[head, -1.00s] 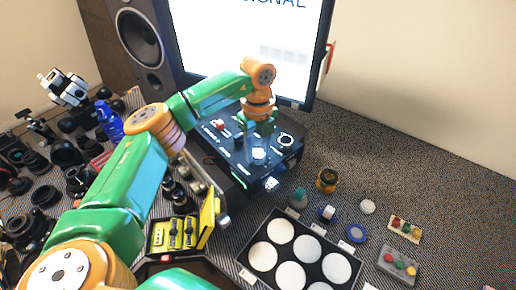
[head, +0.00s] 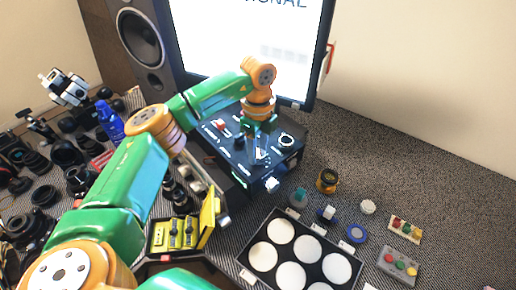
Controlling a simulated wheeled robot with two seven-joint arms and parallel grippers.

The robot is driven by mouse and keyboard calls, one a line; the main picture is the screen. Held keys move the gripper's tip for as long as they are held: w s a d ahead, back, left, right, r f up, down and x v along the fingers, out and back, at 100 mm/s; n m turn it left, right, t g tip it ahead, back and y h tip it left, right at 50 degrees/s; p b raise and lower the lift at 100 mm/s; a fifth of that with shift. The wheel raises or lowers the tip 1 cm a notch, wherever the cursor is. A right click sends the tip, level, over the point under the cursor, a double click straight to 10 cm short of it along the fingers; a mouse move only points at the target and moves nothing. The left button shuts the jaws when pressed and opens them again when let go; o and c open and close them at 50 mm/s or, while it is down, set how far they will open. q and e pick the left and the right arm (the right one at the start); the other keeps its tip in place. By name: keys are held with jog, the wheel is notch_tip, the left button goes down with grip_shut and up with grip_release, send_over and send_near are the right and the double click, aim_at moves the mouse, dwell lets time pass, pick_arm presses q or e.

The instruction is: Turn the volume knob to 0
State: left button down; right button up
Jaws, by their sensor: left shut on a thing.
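A black control box (head: 232,165) stands on the desk below the monitor, with small white labels too small to read. My left gripper (head: 260,143) points down over the middle of its top panel. It is shut on a knob (head: 262,154), whose body is mostly hidden by the fingers, with some white showing beside them. I cannot read where the knob points. A dial with a white ring (head: 286,141) sits to its right on the panel, and a red button (head: 220,124) to its left. My right gripper is not in view.
A black tray (head: 262,223) with white discs lies in front of the box. A yellow case (head: 207,220) stands open to its left. Small lens parts and a grey button block (head: 398,264) lie right. Camera parts crowd the left. The far right of the desk is clear.

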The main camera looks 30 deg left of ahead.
aim_at(258, 153)
pick_arm(q)
jog(key=shift+r, duration=0.1)
jog(key=shift+c, duration=1.8)
grip_release()
notch_tip(258, 153, up, 6)
jog(key=shift+r+b, duration=0.1)
jog(key=shift+b, duration=0.7)
jog(key=shift+r, duration=0.4)
jog(key=shift+f, duration=0.1)
